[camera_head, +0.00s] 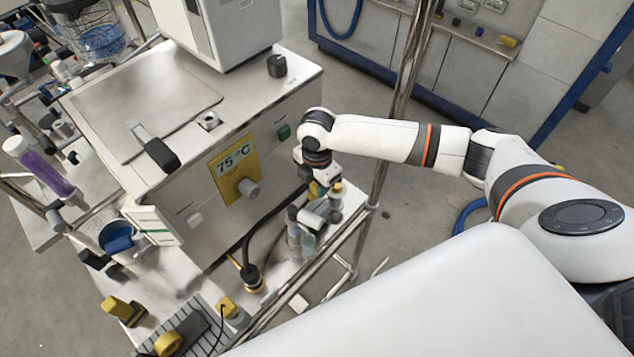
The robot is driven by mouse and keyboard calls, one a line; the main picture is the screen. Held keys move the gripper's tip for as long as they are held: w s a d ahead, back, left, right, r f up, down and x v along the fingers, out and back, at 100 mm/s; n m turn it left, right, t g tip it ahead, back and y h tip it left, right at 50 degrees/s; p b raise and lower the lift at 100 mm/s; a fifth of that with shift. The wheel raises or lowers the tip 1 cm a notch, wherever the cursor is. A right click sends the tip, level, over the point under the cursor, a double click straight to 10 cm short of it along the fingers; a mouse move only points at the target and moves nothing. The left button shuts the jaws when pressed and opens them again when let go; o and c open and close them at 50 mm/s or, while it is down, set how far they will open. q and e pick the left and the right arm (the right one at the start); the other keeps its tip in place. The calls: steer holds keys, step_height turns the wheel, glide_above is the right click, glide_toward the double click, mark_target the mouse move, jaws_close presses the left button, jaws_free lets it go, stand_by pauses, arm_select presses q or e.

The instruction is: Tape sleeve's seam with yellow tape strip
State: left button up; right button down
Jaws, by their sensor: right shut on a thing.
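My right gripper (316,212) reaches in from the right over the front of the bench, beside the heated box. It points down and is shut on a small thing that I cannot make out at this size. Clear and grey cylindrical parts (301,242) stand just below it; whether one is the sleeve I cannot tell. A small yellow piece (337,187) shows close to the gripper; I cannot tell whether it is the tape strip. No seam can be made out. My left gripper is not in view.
The metal box (215,150) with the yellow 75 °C label (236,172) stands left of the gripper. A metal upright post (392,125) rises close to my right arm. A black hose (252,272), yellow blocks (118,308) and a ribbed rack crowd the bench's front.

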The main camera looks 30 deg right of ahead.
mark_target(317, 207)
steer(key=shift+f+b, duration=1.25)
steer(key=shift+f, duration=1.75)
steer(key=shift+f, duration=0.45)
steer(key=c, duration=1.1)
jaws_free()
steer(key=shift+c, duration=0.2)
step_height(317, 207, up, 12)
steer(key=shift+b, duration=0.95)
